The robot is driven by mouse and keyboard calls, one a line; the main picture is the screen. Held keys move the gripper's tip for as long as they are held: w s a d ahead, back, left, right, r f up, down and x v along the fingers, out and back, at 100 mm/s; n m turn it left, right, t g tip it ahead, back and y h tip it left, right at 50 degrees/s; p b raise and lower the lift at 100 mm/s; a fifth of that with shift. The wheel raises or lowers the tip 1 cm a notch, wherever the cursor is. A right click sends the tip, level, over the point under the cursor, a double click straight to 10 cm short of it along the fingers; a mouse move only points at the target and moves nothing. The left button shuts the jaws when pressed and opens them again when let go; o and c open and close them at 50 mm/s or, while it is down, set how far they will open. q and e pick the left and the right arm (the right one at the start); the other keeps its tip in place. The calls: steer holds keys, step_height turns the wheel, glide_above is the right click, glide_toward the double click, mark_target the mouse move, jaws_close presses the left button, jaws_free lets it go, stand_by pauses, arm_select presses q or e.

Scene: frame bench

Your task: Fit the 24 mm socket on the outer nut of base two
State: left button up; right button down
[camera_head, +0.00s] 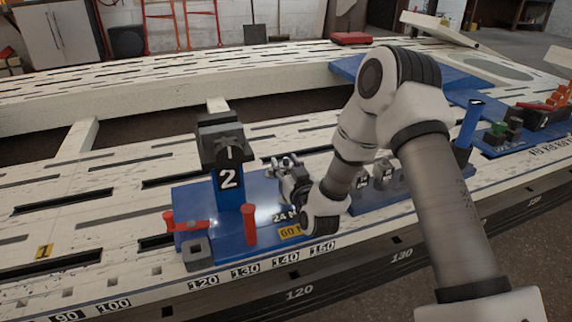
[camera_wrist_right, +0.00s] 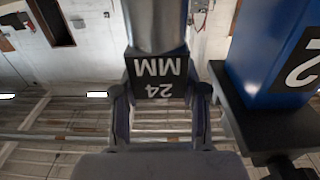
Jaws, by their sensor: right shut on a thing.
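My right gripper (camera_head: 288,172) is low over the blue plate of base two (camera_head: 262,205), just right of its post. In the right wrist view my right gripper (camera_wrist_right: 160,102) is shut on the 24 mm socket (camera_wrist_right: 158,68), a black block marked "24 MM" with a grey cylinder beyond it. The post of base two (camera_head: 228,182) is blue, marked "2", with a dark clamp head on top. It also stands close at the right of the wrist view (camera_wrist_right: 265,60). I cannot make out the outer nut; my arm hides part of the plate. My left gripper is not in view.
A red handle (camera_head: 185,223), a red peg (camera_head: 249,224) and a grey block (camera_head: 197,253) stand at the plate's front left. Another blue plate (camera_head: 385,200) lies to the right, partly behind my arm. Orange and dark items (camera_head: 548,112) sit far right. The slotted bench left of base two is mostly clear.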

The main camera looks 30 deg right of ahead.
steer(key=shift+p, duration=0.35)
stand_by(0.7)
steer(key=shift+f+b, duration=0.45)
steer(key=shift+f, duration=0.15)
steer(key=c, duration=0.5)
jaws_free()
steer(key=shift+c, duration=0.2)
steer(key=shift+r, duration=0.1)
step_height(320, 180, up, 10)
